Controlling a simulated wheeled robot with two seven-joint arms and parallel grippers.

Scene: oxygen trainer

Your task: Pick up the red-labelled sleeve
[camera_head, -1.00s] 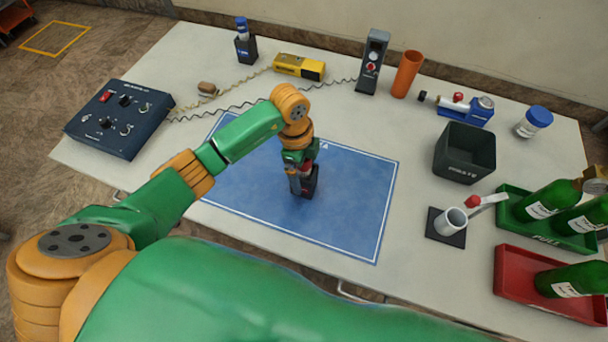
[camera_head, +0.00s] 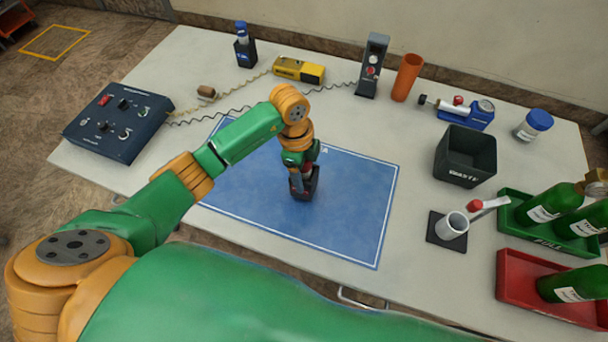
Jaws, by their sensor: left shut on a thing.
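The red-labelled sleeve (camera_head: 304,190) is a small dark block with a little red showing near its top. It is at the middle of the blue mat (camera_head: 345,215). My left gripper (camera_head: 302,178) points down over it and is shut on it. The fingers and wrist hide much of the sleeve, and I cannot tell whether its base touches the mat. My right gripper is not in view.
A dark control box (camera_head: 119,120) is at the left. A blue-capped bottle in a dark sleeve (camera_head: 245,51) stands at the back. The waste bin (camera_head: 465,156), a green tray (camera_head: 547,236) and a red tray (camera_head: 535,292) are at the right. The mat is otherwise clear.

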